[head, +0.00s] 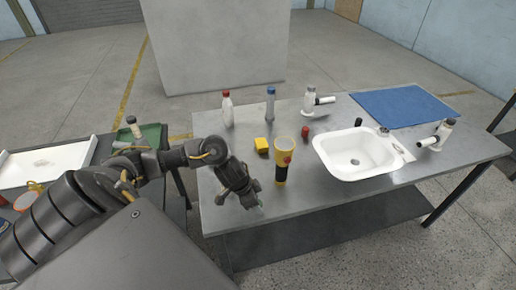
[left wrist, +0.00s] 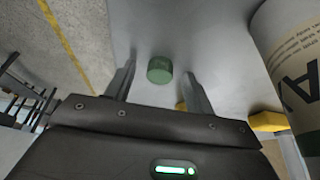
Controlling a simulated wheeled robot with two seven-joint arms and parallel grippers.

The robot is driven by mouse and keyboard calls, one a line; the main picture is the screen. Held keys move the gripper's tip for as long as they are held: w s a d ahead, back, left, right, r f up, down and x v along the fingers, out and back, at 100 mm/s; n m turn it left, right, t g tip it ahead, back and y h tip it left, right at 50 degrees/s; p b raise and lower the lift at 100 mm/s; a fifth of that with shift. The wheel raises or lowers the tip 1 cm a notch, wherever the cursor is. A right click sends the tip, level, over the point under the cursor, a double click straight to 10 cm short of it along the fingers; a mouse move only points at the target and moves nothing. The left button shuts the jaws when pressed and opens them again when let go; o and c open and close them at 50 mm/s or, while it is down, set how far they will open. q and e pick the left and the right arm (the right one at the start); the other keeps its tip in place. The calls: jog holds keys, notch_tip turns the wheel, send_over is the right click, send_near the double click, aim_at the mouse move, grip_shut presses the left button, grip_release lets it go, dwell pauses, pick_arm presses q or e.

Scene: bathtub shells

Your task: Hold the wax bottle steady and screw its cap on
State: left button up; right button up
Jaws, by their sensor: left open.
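My left gripper (head: 243,197) is low over the left part of the metal bench, open and empty. In the left wrist view its two fingers (left wrist: 158,85) point at a small round green cap (left wrist: 159,70) lying on the grey surface, between and a little beyond the fingertips. A large bottle (left wrist: 296,50) with a cream label, partly legible as "AX", fills the right edge of that view, cut off by the frame. I cannot clearly match this bottle to one in the head view. My right gripper is out of view.
A yellow-black flashlight (head: 282,165) stands right of my left gripper. A yellow block (head: 262,145), red-capped bottle (head: 227,108) and blue-capped bottle (head: 270,104) are behind. A white sink (head: 330,160) and blue mat (head: 400,105) take up the right side.

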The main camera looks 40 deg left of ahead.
pick_arm(q)
jog(key=c, duration=1)
jog(key=shift+c, duration=0.2)
notch_tip(320, 180, up, 10)
jog(key=p, duration=0.1)
jog(key=shift+p, duration=0.4)
